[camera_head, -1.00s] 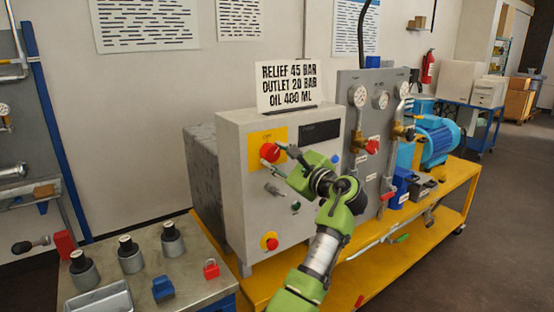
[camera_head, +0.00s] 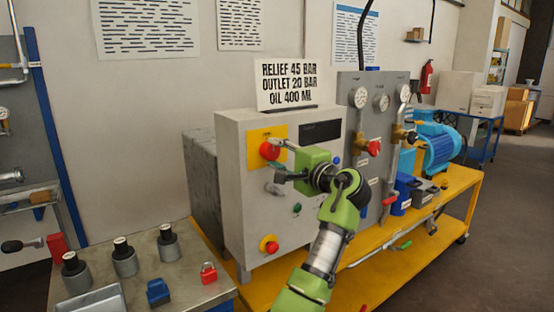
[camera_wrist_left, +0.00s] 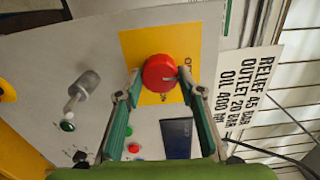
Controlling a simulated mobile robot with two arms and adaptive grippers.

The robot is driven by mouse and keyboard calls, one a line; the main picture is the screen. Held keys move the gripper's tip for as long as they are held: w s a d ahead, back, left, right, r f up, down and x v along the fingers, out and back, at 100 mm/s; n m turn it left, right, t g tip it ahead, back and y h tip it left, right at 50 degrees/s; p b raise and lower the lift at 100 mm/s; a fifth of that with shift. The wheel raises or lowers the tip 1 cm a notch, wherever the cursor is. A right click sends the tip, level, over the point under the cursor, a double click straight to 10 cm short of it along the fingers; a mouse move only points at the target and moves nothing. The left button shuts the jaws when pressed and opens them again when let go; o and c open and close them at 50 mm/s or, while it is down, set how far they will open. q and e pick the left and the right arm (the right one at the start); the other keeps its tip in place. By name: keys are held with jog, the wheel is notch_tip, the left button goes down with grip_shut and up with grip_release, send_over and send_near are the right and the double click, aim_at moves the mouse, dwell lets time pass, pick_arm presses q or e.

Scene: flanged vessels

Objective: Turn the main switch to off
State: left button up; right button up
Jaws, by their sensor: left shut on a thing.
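The main switch is a round red knob (camera_head: 269,151) on a yellow plate (camera_head: 280,133), high on the front of the grey control cabinet (camera_head: 232,180). My left gripper (camera_head: 275,160) is at the knob. In the left wrist view the red knob (camera_wrist_left: 159,73) sits between the two fingertips, which are closed on its sides, over the yellow plate (camera_wrist_left: 132,42). The knob's exact off mark is too small to read. My right gripper is not in view.
The cabinet also carries a dark display (camera_head: 320,131), a green button (camera_head: 297,208) and a red emergency button (camera_head: 269,245). A sign (camera_head: 287,84) stands on top. A gauge panel (camera_head: 360,120) is to the right. A bench (camera_head: 200,285) with several small parts is at lower left.

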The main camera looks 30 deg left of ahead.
pick_arm(q)
jog(key=shift+r+n, duration=0.15)
jog(key=shift+n, duration=0.25)
jog(key=o, duration=1.1)
jog(key=shift+a, duration=0.1)
jog(key=v, duration=1.2)
jog(key=shift+w, duration=0.15)
